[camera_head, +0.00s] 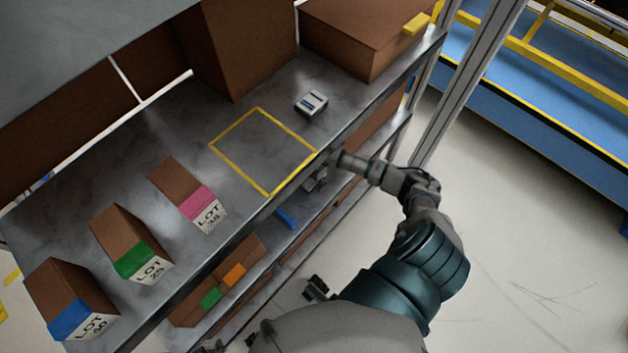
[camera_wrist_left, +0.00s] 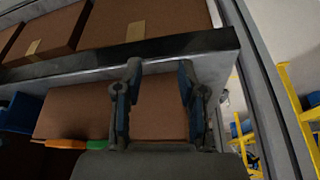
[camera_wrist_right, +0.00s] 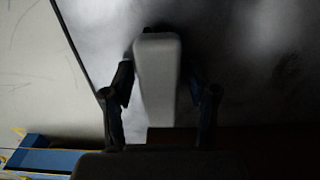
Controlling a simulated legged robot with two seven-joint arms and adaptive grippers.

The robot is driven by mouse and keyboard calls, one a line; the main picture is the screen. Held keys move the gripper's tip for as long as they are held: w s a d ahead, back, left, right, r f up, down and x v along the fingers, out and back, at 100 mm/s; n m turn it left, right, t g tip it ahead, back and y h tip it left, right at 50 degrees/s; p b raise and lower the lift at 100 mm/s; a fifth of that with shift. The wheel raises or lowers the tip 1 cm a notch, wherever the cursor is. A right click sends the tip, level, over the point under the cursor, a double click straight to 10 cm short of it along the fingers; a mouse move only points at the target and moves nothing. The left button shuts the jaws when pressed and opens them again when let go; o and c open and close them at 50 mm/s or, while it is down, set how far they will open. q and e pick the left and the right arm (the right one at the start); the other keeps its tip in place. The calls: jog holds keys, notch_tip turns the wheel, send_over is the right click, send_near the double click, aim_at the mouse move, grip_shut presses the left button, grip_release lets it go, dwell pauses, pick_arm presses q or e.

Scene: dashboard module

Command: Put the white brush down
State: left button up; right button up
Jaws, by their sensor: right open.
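The white brush (camera_wrist_right: 158,65) shows in the right wrist view as a pale, long block with a rounded end, over or on a grey metal surface. My right gripper (camera_wrist_right: 160,85) is open, with one finger on each side of the brush; gaps show beside it. In the head view my right gripper (camera_head: 318,180) is below the front edge of the upper shelf, partly hidden, and I cannot make out the brush there. My left gripper (camera_wrist_left: 157,88) is open and empty in the left wrist view, in front of a brown box under a shelf edge.
The upper shelf (camera_head: 130,195) has an empty yellow outline (camera_head: 262,150). Pink (camera_head: 187,193), green (camera_head: 131,243) and blue (camera_head: 68,298) labelled boxes stand to the left. A blue item (camera_head: 286,218) lies on the lower shelf.

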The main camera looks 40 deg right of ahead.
notch_tip(320, 180, up, 4)
jog(key=shift+d+r+p, duration=0.15)
jog(key=shift+p, duration=0.35)
notch_tip(320, 180, up, 2)
jog(key=shift+s+d+r, duration=0.1)
jog(key=shift+r, duration=0.1)
pick_arm(q)
jog(key=s+f+g, duration=0.1)
jog(key=s+a+g, duration=0.1)
jog(key=s, duration=0.1)
jog(key=shift+s+f, duration=0.1)
jog(key=shift+f, duration=0.3)
pick_arm(e)
jog(key=shift+r, duration=0.45)
